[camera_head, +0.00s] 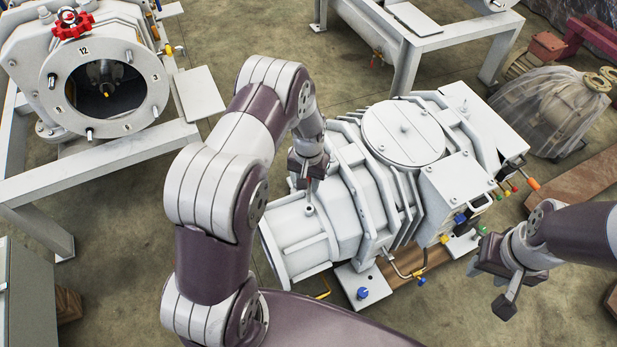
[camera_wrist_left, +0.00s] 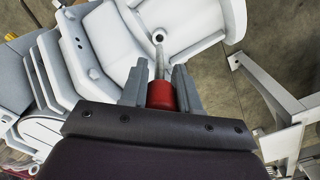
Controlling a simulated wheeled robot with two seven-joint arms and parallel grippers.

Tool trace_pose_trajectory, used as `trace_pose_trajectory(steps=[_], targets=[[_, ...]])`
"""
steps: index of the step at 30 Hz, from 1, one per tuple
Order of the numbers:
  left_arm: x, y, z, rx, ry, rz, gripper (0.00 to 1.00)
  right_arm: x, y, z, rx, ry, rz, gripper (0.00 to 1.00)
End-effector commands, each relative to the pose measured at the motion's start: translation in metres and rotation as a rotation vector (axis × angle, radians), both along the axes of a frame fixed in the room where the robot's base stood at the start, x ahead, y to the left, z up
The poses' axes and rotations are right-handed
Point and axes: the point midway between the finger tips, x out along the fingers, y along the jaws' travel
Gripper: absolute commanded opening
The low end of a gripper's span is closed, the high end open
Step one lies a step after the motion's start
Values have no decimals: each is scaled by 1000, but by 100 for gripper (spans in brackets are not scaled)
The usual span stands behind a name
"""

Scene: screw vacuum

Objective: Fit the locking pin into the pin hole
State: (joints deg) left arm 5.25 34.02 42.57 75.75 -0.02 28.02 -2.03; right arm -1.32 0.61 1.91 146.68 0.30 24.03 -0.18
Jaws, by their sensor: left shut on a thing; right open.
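The white vacuum pump (camera_head: 400,180) stands in the middle of the head view. The pin hole (camera_head: 309,209) is a small dark opening on top of its near-left end; it also shows in the left wrist view (camera_wrist_left: 160,35). My left gripper (camera_head: 306,180) is just above the hole. In the left wrist view, its fingers are shut on the red base of the locking pin (camera_wrist_left: 160,93). The pin's grey shaft points at the hole, its tip close to the rim; I cannot tell if it touches. My right gripper (camera_head: 489,284) is open and empty, right of the pump.
A machine with a round flanged opening (camera_head: 106,88) stands on a white frame at the upper left. Another white frame (camera_head: 408,70) stands behind the pump. A plastic-wrapped machine (camera_head: 560,112) is at the right. Coloured fittings and pipes (camera_head: 462,218) stick out of the pump's near-right side.

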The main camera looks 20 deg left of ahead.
Motion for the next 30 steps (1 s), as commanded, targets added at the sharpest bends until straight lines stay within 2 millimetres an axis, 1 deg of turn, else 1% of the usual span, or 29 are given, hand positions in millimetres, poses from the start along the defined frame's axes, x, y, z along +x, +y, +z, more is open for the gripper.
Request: trace_pose_trajectory(steps=[1, 3, 7, 23, 30], targets=[[0, 0, -12, 0, 1, 0, 0, 0, 0, -9, 0, 0, 0, 43], [0, 0, -20, 0, 1, 0, 0, 0, 0, -14, 0, 0, 0, 43], [0, 0, -30, 0, -1, 0, 0, 0, 0, -20, 0, 0, 0, 43], [0, 0, -31, 0, -1, 0, 0, 0, 0, -19, 0, 0, 0, 43], [0, 0, -30, 0, -1, 0, 0, 0, 0, -16, 0, 0, 0, 43]])
